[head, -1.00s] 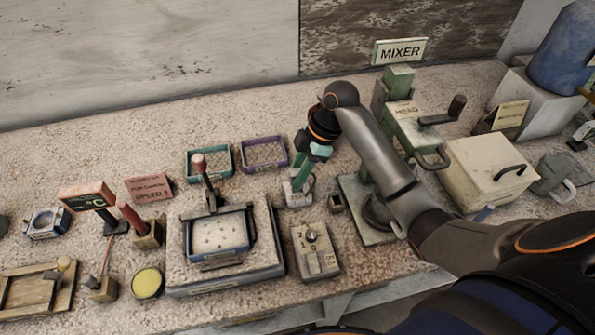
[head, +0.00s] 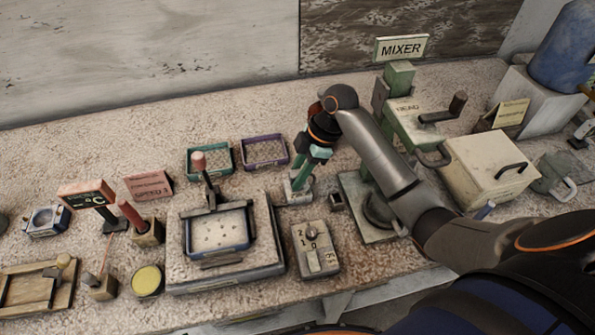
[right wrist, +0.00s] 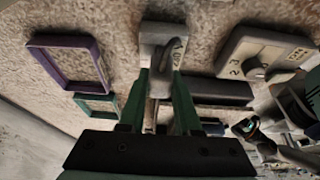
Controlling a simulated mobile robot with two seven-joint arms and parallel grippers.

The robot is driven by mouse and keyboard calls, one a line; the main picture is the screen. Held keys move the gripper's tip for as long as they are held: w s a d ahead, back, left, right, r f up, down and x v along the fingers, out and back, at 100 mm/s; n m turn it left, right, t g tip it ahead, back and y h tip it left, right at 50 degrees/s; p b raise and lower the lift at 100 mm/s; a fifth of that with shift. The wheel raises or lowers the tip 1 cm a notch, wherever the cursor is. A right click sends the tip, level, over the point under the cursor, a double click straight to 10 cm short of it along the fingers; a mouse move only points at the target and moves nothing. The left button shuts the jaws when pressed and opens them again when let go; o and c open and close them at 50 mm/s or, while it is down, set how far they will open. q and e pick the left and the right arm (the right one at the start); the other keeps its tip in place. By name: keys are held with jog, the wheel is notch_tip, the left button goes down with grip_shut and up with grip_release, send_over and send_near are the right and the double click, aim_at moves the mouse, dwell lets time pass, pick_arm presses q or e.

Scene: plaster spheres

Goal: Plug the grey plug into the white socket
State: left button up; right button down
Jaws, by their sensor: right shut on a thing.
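My right gripper (head: 298,184) points down over the white socket (head: 297,198), a small pale block on the bench behind the dial box. In the right wrist view its green fingers (right wrist: 164,85) are shut on the grey plug (right wrist: 160,78). The plug's front end is at the socket (right wrist: 162,32), which has small dark markings. I cannot tell whether the plug is seated in it or only close to it. In the head view the fingers mostly hide the plug. My left gripper is not in view.
A dial box (head: 315,250) stands in front of the socket, a small dark block (head: 336,201) to its right. The press unit (head: 219,236) is on the left. Green (head: 209,158) and purple (head: 264,152) trays lie behind. The mixer (head: 410,130) stands at right.

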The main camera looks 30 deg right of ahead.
jog(key=shift+f, duration=0.9)
jog(key=c, duration=0.5)
grip_release()
jog(key=shift+r, duration=0.1)
